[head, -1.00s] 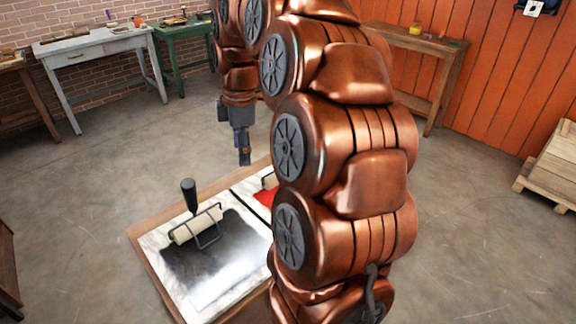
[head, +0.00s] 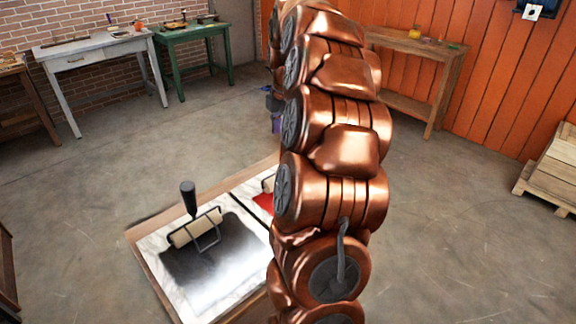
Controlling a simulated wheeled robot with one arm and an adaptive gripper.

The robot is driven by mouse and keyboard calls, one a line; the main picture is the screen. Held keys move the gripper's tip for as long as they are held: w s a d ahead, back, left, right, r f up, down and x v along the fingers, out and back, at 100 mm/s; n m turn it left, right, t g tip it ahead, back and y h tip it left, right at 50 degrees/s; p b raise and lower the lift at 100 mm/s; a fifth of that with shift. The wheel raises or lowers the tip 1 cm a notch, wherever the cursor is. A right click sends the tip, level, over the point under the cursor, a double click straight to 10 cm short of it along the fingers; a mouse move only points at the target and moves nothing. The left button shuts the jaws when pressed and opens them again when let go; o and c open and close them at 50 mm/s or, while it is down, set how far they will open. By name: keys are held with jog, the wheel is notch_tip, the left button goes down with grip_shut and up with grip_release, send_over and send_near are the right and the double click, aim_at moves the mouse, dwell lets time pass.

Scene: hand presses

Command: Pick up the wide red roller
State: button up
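A red ink patch (head: 264,202) shows on the right white slab of the low wooden table, left of my arm. Beside it, a small pale part of a roller (head: 268,184) shows; the rest is hidden behind my arm, so I cannot tell its width. A second roller (head: 196,226), pale with a wire frame and an upright black handle, lies on the left slab by the black ink. Only an edge of my gripper (head: 276,121) shows, above and beyond the slabs; its fingers are hidden behind my arm.
The low table's wooden rim (head: 150,262) surrounds the slabs. A white table (head: 97,48), a green table (head: 190,35) and a wooden bench (head: 415,42) stand at the back. Wooden crates (head: 552,172) are at right. The floor between is clear.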

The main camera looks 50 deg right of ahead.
jog(key=shift+d+f+p, duration=0.2)
jog(key=shift+f+p, duration=0.2)
jog(key=shift+f, duration=0.9)
jog(key=shift+d+f+p, duration=0.15)
jog(key=shift+f+p, duration=0.2)
jog(key=shift+f, duration=0.95)
jog(key=shift+c, duration=0.4)
grip_shut()
